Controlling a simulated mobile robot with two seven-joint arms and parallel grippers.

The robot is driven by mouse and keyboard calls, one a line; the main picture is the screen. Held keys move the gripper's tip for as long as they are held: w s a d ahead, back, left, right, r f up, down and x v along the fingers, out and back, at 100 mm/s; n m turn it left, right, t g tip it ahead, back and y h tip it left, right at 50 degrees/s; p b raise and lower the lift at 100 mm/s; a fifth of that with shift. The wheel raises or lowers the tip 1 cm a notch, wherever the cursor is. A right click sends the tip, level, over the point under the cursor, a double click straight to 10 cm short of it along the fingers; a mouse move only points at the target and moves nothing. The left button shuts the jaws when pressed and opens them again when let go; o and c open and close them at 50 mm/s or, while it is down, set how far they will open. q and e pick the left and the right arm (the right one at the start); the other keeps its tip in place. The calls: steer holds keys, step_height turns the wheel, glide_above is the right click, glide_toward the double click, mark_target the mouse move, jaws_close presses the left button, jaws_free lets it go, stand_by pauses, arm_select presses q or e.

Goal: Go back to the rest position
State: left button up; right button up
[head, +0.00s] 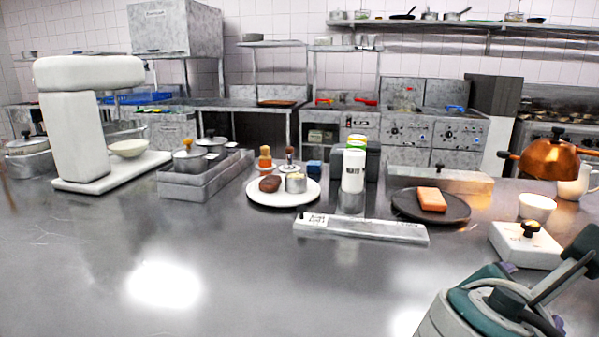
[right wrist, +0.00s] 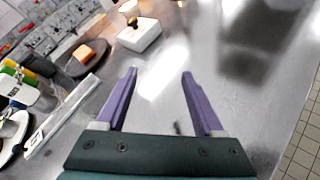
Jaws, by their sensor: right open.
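My right gripper (right wrist: 160,100) shows in the right wrist view with its two purple fingers apart and nothing between them. It is over bare steel counter. In the head view my right arm comes in at the lower right, in front of a white box with a black knob (head: 526,246). That box also shows beyond the fingers in the right wrist view (right wrist: 140,34). My left gripper is not in view.
A dark plate (head: 400,210) holds an orange block (head: 432,199). A white plate (head: 255,197) holds food, left of a white bottle (head: 353,171). A long flat bar (head: 360,229) lies in front. A white mixer (head: 75,120) stands left. The front counter (head: 230,280) is clear.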

steer(key=s+m+y, duration=0.1)
steer(key=s+f+m+g+p, duration=0.1)
steer(key=s, duration=0.1)
steer(key=s+a+f+m+y, duration=0.1)
steer(key=s+m, duration=0.1)
steer(key=shift+s+f+g+y+p, duration=0.1)
steer(key=shift+g+y+p, duration=0.2)
steer(key=shift+g+p, duration=0.1)
steer(key=s+m+y, duration=0.1)
steer(key=s, duration=0.1)
steer(key=s+a+m+g+y+p, duration=0.1)
steer(key=s+m, duration=0.1)
steer(key=s+m+y+p, duration=0.1)
steer(key=s, duration=0.1)
steer(key=shift+a+f+m+g, duration=0.15)
steer(key=shift+f+m+g, duration=0.15)
steer(key=shift+m, duration=0.1)
steer(key=s+a+r+m+g+y+p, duration=0.1)
steer(key=s+a+r+m+y+p, duration=0.15)
steer(key=s+r+m, duration=0.2)
steer(key=s+a+r+m+y+p, duration=0.1)
steer(key=s+r+m+y+p, duration=0.25)
steer(key=s+m, duration=0.2)
step_height(320, 180, up, 37)
steer(key=p, duration=3.6)
steer(key=shift+s+a+f+n+h, duration=0.2)
steer(key=shift+a+n+h, duration=0.1)
steer(key=shift+n, duration=0.1)
